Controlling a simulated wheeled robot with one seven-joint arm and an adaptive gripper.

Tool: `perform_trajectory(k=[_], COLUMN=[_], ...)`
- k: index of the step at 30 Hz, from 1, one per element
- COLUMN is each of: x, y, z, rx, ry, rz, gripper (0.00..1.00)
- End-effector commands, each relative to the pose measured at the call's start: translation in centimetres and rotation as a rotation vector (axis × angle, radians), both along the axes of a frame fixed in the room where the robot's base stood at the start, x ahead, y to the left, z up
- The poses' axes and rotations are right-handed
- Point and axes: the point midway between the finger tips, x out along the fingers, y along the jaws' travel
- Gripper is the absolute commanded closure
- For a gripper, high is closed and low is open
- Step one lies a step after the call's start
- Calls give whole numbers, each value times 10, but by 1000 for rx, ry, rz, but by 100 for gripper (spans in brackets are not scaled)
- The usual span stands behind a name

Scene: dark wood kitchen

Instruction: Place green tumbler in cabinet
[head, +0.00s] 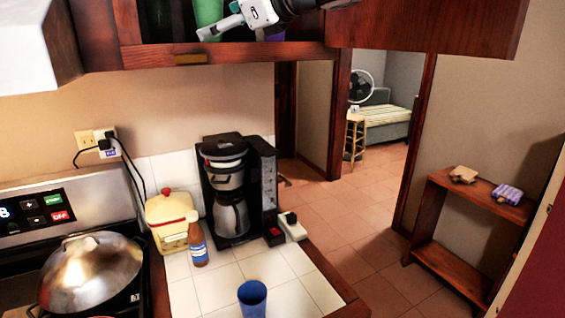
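The green tumbler (208,12) is at the top edge of the head view, inside the front opening of the wall cabinet (225,54). Only its lower part shows; its top is cut off. My gripper (216,28) reaches in from the upper right, and a finger passes in front of the tumbler's lower side. The other finger is mostly hidden, so I cannot tell whether the gripper is shut on the tumbler. I also cannot tell whether the tumbler rests on the cabinet floor. The cabinet door (430,27) at the right stands open.
A purple object (275,36) is in the cabinet beneath my arm. On the tiled counter (195,295) below are a blue cup (252,298), a bottle (198,245), a coffee maker (262,185) and a yellow canister (168,212). A lidded pan (92,272) sits on the stove.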

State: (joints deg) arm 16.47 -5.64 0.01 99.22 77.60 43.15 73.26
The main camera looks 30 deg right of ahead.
Motion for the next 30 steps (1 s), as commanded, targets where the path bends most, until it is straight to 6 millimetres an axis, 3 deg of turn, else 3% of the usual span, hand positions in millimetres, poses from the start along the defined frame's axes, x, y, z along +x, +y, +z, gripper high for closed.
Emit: perform_trajectory(k=[1, 3, 7, 12, 15, 18, 21, 30], x=[-27, -66, -141, -235, -276, -303, -317, -321], y=[19, 38, 55, 43, 26, 11, 0, -4], z=[-19, -54, -123, -207, -243, -267, -280, -284], rx=[-170, -445, -942, -1523, -1778, -1949, -2042, -2078], ry=[-6, -18, -58, -139, -188, -225, -246, -253], rz=[65, 176, 431, 835, 1061, 1238, 1343, 1390], gripper=[20, 20, 20, 20, 20, 20, 20, 20])
